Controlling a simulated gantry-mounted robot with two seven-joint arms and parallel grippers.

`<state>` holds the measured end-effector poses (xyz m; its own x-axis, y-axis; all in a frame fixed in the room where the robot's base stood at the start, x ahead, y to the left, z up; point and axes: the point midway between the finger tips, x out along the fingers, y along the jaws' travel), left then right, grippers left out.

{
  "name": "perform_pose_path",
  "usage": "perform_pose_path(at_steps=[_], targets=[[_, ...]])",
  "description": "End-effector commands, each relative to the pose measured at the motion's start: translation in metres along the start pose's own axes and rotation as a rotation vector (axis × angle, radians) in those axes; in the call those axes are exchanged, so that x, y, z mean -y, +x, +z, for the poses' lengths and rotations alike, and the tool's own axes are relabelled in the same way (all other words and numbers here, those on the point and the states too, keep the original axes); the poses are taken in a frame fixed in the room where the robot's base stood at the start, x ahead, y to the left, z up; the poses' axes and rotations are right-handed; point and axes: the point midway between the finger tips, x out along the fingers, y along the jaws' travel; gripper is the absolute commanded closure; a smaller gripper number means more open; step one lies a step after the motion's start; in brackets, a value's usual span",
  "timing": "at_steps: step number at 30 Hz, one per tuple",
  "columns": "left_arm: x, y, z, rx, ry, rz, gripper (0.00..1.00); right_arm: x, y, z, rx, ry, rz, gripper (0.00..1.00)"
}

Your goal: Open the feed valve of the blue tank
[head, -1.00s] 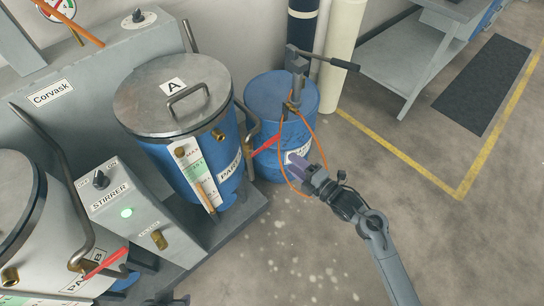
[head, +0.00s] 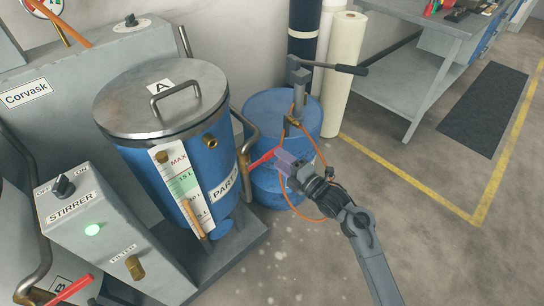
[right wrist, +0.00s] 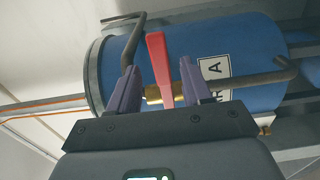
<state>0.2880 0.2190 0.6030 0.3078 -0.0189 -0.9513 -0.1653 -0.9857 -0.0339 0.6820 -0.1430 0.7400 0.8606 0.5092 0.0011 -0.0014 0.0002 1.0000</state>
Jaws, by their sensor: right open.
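The blue tank (head: 205,165) stands at left centre under a grey lid marked A, and it also shows in the right wrist view (right wrist: 255,50). Its feed valve has a red lever (head: 262,160) sticking out to the right, towards my right gripper (head: 285,160). In the right wrist view the red lever (right wrist: 158,60) stands between the two purple fingers, with the brass valve body (right wrist: 165,95) behind. The fingers are open on either side of the lever; I cannot tell whether they touch it. My left gripper is not in view.
A blue drum (head: 268,115) with a hand pump (head: 305,80) and an orange hose stands just behind my right gripper. The stirrer box (head: 85,215) is at lower left, beside another red lever (head: 68,290).

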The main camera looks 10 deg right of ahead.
Motion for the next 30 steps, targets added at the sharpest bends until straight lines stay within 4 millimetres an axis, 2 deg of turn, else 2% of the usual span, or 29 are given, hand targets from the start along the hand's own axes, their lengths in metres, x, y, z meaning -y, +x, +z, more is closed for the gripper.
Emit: perform_pose_path(at_steps=[3, 9, 22, 23, 30], targets=[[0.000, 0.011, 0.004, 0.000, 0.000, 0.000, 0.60, 0.002, 0.019, 0.000, 0.000, 0.002, 0.002, 0.51], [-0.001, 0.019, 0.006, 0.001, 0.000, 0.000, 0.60, 0.002, 0.039, 0.001, 0.001, 0.002, 0.000, 0.51], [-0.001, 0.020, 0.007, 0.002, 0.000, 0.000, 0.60, 0.000, 0.047, 0.000, 0.001, 0.000, -0.001, 0.51], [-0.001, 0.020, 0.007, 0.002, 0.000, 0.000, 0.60, 0.000, 0.047, 0.000, 0.001, 0.000, -0.001, 0.53], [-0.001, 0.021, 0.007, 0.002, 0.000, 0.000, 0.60, 0.001, 0.047, 0.000, 0.001, 0.000, -0.001, 0.89]])
